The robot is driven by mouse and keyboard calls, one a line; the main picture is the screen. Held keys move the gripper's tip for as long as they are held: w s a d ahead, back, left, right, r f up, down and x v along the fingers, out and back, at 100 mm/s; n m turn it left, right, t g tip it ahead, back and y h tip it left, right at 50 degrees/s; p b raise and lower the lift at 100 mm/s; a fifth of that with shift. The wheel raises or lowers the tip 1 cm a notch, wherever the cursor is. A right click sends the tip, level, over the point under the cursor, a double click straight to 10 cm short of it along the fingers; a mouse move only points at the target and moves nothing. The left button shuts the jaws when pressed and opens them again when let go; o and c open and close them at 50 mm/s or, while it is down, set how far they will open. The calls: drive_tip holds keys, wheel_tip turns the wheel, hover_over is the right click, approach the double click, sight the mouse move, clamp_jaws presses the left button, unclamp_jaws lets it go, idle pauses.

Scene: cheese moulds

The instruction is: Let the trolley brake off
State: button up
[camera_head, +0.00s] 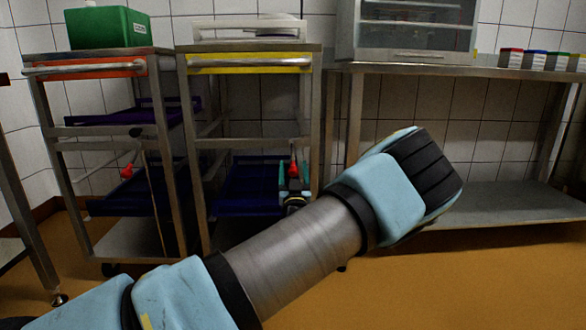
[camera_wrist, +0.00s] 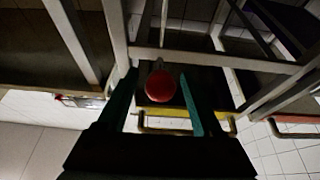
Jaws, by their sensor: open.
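Two metal trolleys stand at the left, one with an orange band (camera_head: 85,69) and one with a yellow band (camera_head: 250,61). The yellow-banded trolley has a red brake knob (camera_head: 293,170) low on its right front. My gripper (camera_head: 293,180) is at that knob, with its fingers open. In the wrist view the round red knob (camera_wrist: 161,85) lies between the two teal fingers, with dark gaps on both sides. Whether either finger touches it cannot be told. The orange-banded trolley has another red knob (camera_head: 127,171) on its front. The yellow band also shows in the wrist view (camera_wrist: 165,112).
A green box (camera_head: 110,28) sits on the orange-banded trolley. A steel table (camera_head: 480,70) at the right carries a glass-fronted cabinet (camera_head: 415,30) and several small coloured-lidded containers. Trolley posts and shelves stand close around my gripper. The orange floor (camera_head: 450,270) in front is clear.

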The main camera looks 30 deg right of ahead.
sight(293, 156)
drive_tip(key=shift+x, duration=1.25)
drive_tip(key=shift+c, duration=0.4)
clamp_jaws()
drive_tip(key=shift+f, duration=0.1)
